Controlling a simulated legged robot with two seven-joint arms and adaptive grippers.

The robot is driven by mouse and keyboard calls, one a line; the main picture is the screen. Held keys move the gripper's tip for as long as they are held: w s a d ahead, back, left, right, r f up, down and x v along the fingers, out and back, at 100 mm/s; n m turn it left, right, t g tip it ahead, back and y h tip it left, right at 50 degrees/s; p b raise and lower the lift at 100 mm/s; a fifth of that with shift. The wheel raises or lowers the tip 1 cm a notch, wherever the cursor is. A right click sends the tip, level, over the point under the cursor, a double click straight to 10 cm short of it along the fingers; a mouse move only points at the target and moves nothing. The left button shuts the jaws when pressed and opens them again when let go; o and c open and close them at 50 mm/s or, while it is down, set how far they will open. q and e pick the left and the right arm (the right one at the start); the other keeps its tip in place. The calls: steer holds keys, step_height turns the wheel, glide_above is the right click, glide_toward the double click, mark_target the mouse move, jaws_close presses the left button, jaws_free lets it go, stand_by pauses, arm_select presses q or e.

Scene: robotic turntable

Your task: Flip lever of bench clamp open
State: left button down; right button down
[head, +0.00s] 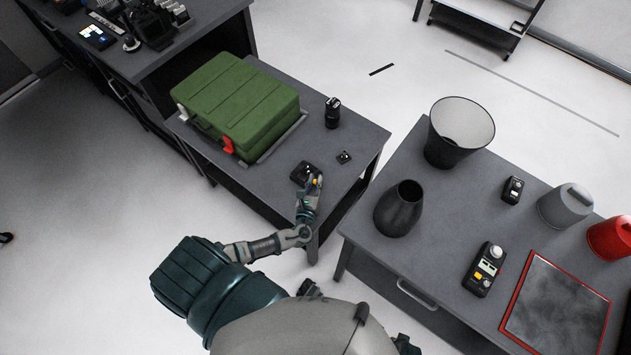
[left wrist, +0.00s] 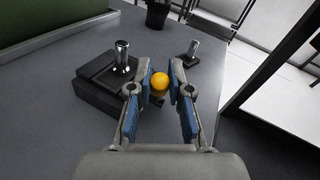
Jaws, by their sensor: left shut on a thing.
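The bench clamp (head: 301,172) is a small black block near the front right edge of the grey table. In the left wrist view its black body (left wrist: 98,88) has an upright silver post (left wrist: 122,58). A yellow ball knob (left wrist: 159,81) is at its right side; the lever shaft below the knob is mostly hidden. My left gripper (head: 314,184) is at the clamp's right side. In the left wrist view, its blue-padded fingertips (left wrist: 160,84) are shut on the yellow knob from both sides. I do not see my right gripper.
A green case (head: 238,103) fills the left of the table. A black cylinder (head: 332,113) and a small black fixture with a silver post (head: 344,157) stand behind the clamp. A gap separates this table from the right table (head: 450,215), which holds a dark vase (head: 399,209).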

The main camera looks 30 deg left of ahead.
arm_select(q)
steer(key=c, duration=1.1)
jaws_free()
steer(key=shift+a+f, duration=0.1)
steer(key=shift+f, duration=0.05)
steer(key=shift+s, duration=0.1)
steer(key=v, duration=1.2)
